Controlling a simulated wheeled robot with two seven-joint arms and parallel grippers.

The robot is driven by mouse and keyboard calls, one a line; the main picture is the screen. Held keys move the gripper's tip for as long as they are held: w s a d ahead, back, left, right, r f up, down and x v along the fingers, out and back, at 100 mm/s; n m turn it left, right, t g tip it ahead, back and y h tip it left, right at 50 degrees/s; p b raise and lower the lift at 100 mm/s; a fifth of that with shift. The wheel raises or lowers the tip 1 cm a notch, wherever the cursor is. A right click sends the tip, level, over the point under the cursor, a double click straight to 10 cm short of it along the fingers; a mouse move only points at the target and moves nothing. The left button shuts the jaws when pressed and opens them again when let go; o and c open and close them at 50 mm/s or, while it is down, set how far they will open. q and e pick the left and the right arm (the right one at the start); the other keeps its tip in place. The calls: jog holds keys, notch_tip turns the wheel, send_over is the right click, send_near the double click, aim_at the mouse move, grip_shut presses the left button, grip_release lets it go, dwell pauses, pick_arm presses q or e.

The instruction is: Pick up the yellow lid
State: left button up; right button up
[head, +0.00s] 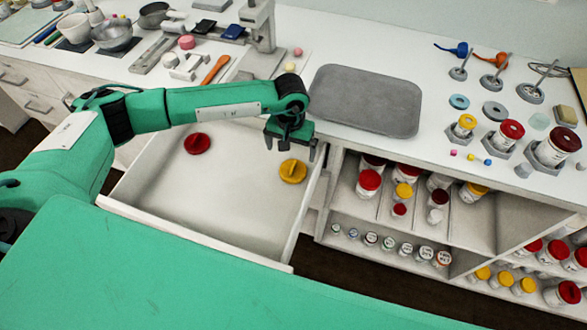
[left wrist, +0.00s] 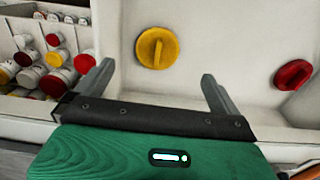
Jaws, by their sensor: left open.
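The yellow lid (head: 293,171) is a round disc with a raised grip bar, lying flat in the open white drawer (head: 215,215) near its right wall. It also shows in the left wrist view (left wrist: 157,48), beyond the fingertips and between their lines. My left gripper (head: 290,150) is open and empty, pointing down above the drawer, close to the yellow lid and apart from it. In the left wrist view its two fingers (left wrist: 155,85) are spread wide. My right gripper is not in view.
A red lid (head: 197,144) lies in the drawer to the left of the yellow one, also seen in the left wrist view (left wrist: 293,75). Shelves with capped jars (head: 369,183) stand right of the drawer. A grey tray (head: 367,100) lies on the counter above.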

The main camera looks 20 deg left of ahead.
aim_at(291, 170)
pick_arm(q)
notch_tip(291, 170, down, 11)
jog(key=shift+f+p, duration=0.1)
jog(key=shift+p, duration=0.95)
jog(key=shift+c, duration=0.2)
jog(key=c, duration=1)
